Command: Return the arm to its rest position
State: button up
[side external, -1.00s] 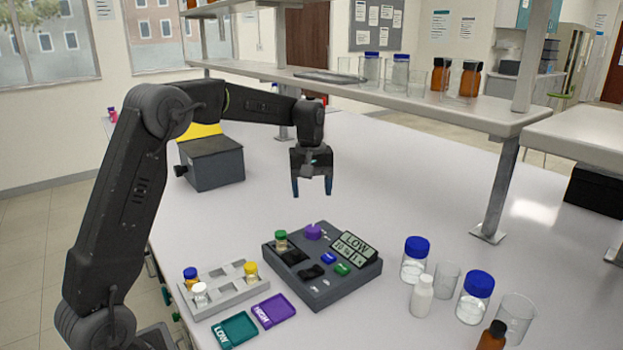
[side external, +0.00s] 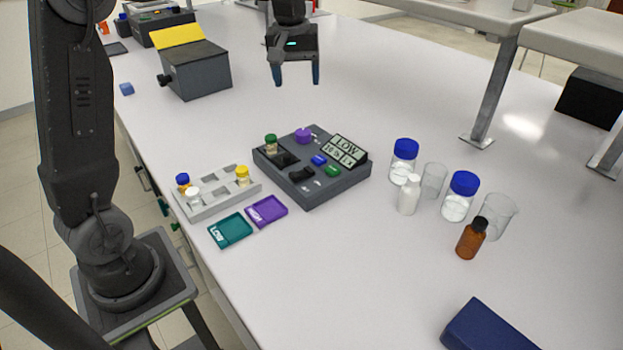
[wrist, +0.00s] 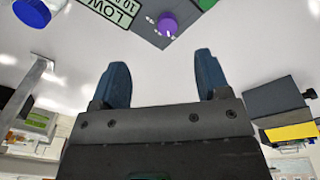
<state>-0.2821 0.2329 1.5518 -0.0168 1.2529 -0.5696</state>
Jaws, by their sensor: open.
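My gripper (side external: 296,75) hangs in the air above the table, behind the grey membrane rig, with its fingers pointing down. It is open and empty; in the wrist view both blue fingers (wrist: 160,82) stand apart with only white table between them. The rig (side external: 337,188) carries a display reading LOW (side external: 345,149), a purple knob (side external: 303,136) and a green-capped vial (side external: 271,144) at its left. The purple knob also shows in the wrist view (wrist: 167,25). My upper arm links run out of the top of the side view.
A grey rack (side external: 222,203) holds vials with blue, white and yellow caps. Several bottles and beakers stand right of the rig. A yellow-topped box (side external: 197,70) is left of my gripper. A shelf post (side external: 491,92) rises at right.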

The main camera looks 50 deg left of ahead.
jog(key=s+d+f+m+t, duration=0.1)
jog(key=s+d+m, duration=0.4)
jog(key=s, duration=0.6)
jog(key=s+d+f+m+t, duration=0.1)
jog(key=s+d+m+t, duration=0.2)
jog(key=s+d, duration=0.4)
jog(key=s+m, duration=0.1)
jog(key=s, duration=0.4)
jog(key=shift+m, duration=0.4)
